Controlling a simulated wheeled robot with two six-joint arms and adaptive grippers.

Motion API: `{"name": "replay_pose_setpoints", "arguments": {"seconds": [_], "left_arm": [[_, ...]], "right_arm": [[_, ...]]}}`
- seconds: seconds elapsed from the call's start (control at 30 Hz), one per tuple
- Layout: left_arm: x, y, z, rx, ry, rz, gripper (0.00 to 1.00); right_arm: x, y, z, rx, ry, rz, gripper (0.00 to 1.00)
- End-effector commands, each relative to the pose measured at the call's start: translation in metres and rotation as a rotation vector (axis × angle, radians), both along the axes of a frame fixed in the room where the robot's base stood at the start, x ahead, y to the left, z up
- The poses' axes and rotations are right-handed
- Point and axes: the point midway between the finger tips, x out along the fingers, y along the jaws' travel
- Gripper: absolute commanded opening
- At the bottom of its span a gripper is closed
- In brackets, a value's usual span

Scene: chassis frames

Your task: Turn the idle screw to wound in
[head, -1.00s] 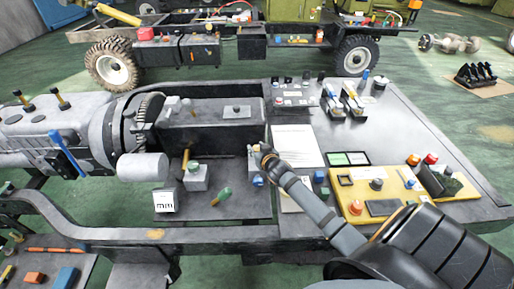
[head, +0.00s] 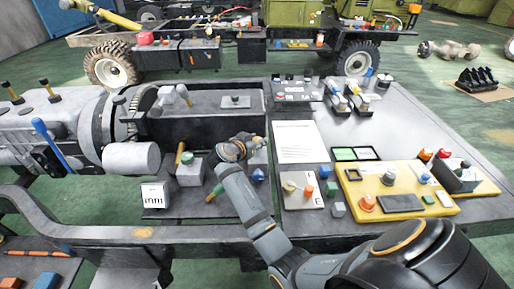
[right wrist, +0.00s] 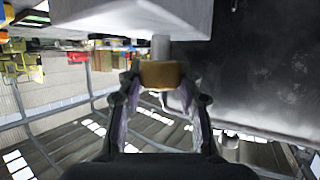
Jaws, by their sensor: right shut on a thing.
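In the right wrist view, my right gripper (right wrist: 160,82) is shut on a brass-coloured screw head (right wrist: 160,74), with a finger on each side. A short grey shank (right wrist: 160,48) joins this head to a pale grey block (right wrist: 130,14). I take the head to be the idle screw; how far it is wound cannot be told. In the head view, my right gripper (head: 232,150) is beside a small grey block (head: 189,174) with a green top, on its right. My own wrist hides the grip there. My left gripper is not in view.
A green-handled part (head: 217,191) and a white "mm" card (head: 155,195) are close by on the bench plate. A large cylinder (head: 131,158) projects at left. A yellow panel (head: 395,190) with buttons and a white sheet (head: 299,142) lie at right.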

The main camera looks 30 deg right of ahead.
Motion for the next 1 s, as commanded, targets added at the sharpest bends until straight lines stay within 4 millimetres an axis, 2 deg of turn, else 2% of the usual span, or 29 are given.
{"name": "replay_pose_setpoints", "arguments": {"seconds": [0.03,0.3,0.87,0.9,1.0], "left_arm": [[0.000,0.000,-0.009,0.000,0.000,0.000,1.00],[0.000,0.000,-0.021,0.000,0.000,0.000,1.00],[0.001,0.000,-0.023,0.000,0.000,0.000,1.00],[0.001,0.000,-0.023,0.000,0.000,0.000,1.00],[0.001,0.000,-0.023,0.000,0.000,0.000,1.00]], "right_arm": [[0.001,0.001,-0.004,0.001,-0.001,-0.023,0.04],[0.000,0.000,-0.002,-0.001,0.002,-0.118,0.04],[0.000,0.000,0.000,-0.001,0.002,-0.143,0.04],[0.000,0.000,0.000,-0.001,0.002,-0.143,0.39],[0.000,0.000,0.000,-0.001,0.002,-0.143,0.53]]}}
